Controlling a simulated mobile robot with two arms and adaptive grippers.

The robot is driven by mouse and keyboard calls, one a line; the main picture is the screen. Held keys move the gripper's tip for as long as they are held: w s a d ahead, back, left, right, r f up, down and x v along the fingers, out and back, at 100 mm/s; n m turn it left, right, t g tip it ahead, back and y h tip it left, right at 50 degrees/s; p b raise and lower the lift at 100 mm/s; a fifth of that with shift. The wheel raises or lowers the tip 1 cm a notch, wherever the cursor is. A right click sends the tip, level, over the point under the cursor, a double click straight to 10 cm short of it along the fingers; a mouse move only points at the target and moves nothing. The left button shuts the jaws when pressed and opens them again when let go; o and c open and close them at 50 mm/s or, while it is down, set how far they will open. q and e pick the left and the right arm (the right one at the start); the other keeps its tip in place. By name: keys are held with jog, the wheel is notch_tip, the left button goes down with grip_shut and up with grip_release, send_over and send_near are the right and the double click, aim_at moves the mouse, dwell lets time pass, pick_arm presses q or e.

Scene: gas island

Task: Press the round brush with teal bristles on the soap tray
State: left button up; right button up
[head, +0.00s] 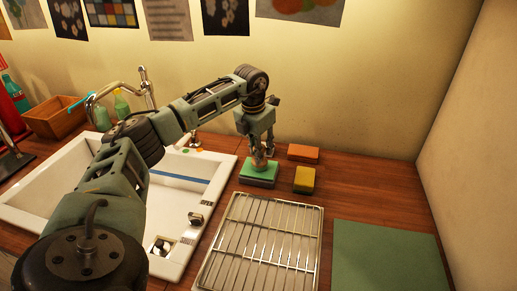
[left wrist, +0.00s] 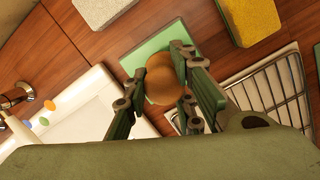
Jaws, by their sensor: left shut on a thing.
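The soap tray (head: 262,171) is a small green-topped block on the wooden counter, just right of the sink; its green top also shows in the left wrist view (left wrist: 134,60). My left gripper (head: 262,152) points down over the tray, its fingers closed around the round brush (left wrist: 160,80), which shows a brown, wood-like rounded top. The brush is at the tray's top, but I cannot tell whether it touches it. Its teal bristles are hidden below. My right gripper is not in view.
An orange block (head: 303,152) and a yellow sponge (head: 304,181) lie right of the tray. A wire rack (head: 235,281) lies in front, with a green mat (head: 388,258) to its right. The white sink (head: 217,164) is left, with a faucet (head: 146,82) behind.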

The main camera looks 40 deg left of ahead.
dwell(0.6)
pick_arm(q)
notch_tip(320, 180, up, 7)
jog(key=p, duration=0.6)
dwell(0.8)
